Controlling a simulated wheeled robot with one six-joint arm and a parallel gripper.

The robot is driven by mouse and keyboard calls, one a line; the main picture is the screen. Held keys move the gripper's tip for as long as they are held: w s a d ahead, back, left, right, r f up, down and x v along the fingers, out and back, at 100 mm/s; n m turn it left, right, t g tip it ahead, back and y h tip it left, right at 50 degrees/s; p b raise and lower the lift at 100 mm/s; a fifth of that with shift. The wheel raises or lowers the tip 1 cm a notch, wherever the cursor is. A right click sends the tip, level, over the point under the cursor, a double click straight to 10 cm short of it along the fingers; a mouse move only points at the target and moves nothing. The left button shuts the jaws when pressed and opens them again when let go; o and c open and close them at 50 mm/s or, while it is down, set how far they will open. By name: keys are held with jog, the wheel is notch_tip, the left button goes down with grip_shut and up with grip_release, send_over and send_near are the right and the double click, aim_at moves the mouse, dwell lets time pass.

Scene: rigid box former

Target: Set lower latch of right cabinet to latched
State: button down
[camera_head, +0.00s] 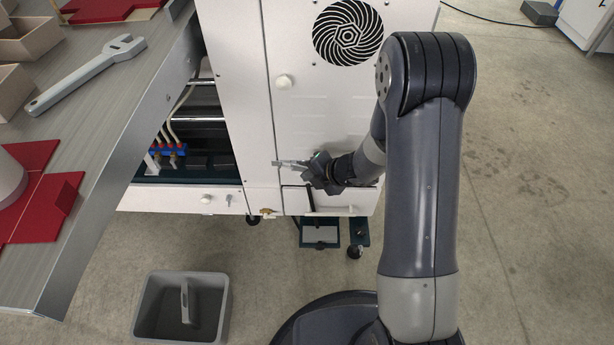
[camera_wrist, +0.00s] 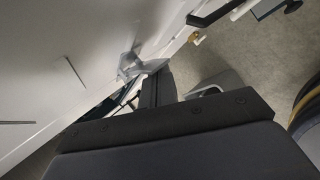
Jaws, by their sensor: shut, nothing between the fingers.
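The right cabinet (camera_head: 300,120) is the white machine cabinet in the middle of the head view, with a round black vent near its top. A white round knob (camera_head: 284,82) on its door's left side looks like the upper latch. My gripper (camera_head: 276,163) is shut and empty, low at the door's left edge, pointing left. A pale, shiny piece (camera_wrist: 130,66) shows beside my dark finger in the wrist view; it may be the lower latch, but I cannot tell its setting or whether I touch it. In the head view my gripper hides that spot.
A metal table (camera_head: 120,130) with a grey wrench (camera_head: 88,73) and red pieces stands at the left. A grey bin (camera_head: 150,305) sits on the floor below. A brass fitting (camera_head: 267,212) and black bar (camera_head: 311,199) are under my gripper.

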jog(key=shift+w+d, duration=0.2)
jog(key=shift+w, duration=0.05)
jog(key=shift+s, duration=0.15)
jog(key=s+p+v, duration=0.1)
jog(key=p+v, duration=0.2)
jog(key=v, duration=0.5)
jog(key=shift+s+a+p, duration=0.15)
jog(key=shift+s+p, duration=0.15)
jog(key=shift+s, duration=0.05)
dwell(0.5)
jog(key=b+x, duration=0.4)
jog(key=x, duration=0.4)
jog(key=shift+w, duration=0.45)
jog(key=shift+s, duration=0.1)
